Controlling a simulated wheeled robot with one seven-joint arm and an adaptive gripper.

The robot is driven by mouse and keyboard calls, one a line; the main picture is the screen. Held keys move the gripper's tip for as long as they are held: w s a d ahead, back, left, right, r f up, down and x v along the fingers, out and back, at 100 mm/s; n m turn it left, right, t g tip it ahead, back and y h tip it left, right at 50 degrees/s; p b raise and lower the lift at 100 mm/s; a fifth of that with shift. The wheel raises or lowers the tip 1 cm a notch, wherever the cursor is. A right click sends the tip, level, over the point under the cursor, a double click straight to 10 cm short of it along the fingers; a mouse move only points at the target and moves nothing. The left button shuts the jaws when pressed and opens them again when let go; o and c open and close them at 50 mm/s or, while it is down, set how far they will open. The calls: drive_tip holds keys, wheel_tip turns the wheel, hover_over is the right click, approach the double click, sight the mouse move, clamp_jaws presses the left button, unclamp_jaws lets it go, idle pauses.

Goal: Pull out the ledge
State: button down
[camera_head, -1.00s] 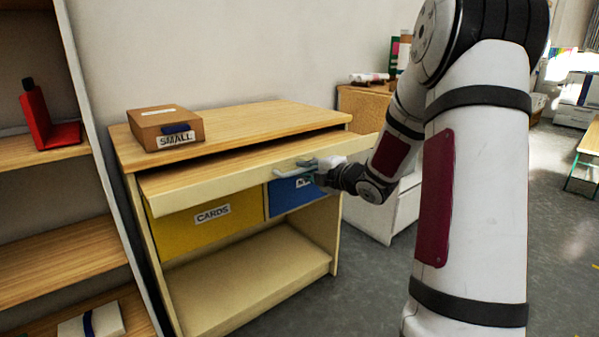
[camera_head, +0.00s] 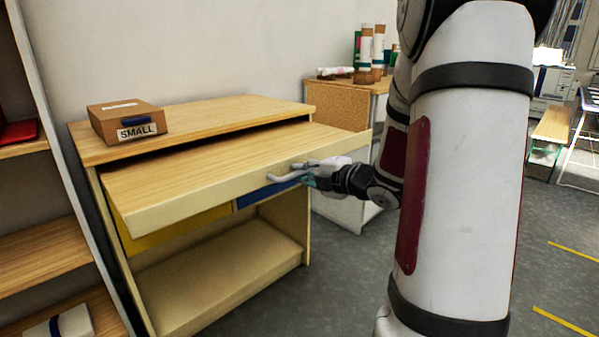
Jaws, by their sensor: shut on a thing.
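The ledge (camera_head: 205,172) is a wooden sliding shelf with a pale front edge. It sticks out well past the top of the wooden cabinet (camera_head: 240,109), with a dark gap under the cabinet top behind it. A light grey bar handle (camera_head: 285,178) is on its front edge, right of the middle. My gripper (camera_head: 308,175) is shut on the handle at its right part. The fingertips are small and partly hidden by the handle and the gripper body.
A cardboard box labelled SMALL (camera_head: 127,124) stands on the cabinet top. Yellow (camera_head: 178,230) and blue (camera_head: 262,194) drawers lie under the ledge. A shelf unit (camera_head: 40,240) stands close at left. A cork-sided cabinet (camera_head: 345,103) is behind right. Open floor (camera_head: 540,240) lies at right.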

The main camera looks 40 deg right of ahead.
drive_tip(key=c, duration=1.7)
unclamp_jaws()
drive_tip(key=shift+o, duration=0.2)
drive_tip(key=v, duration=1.2)
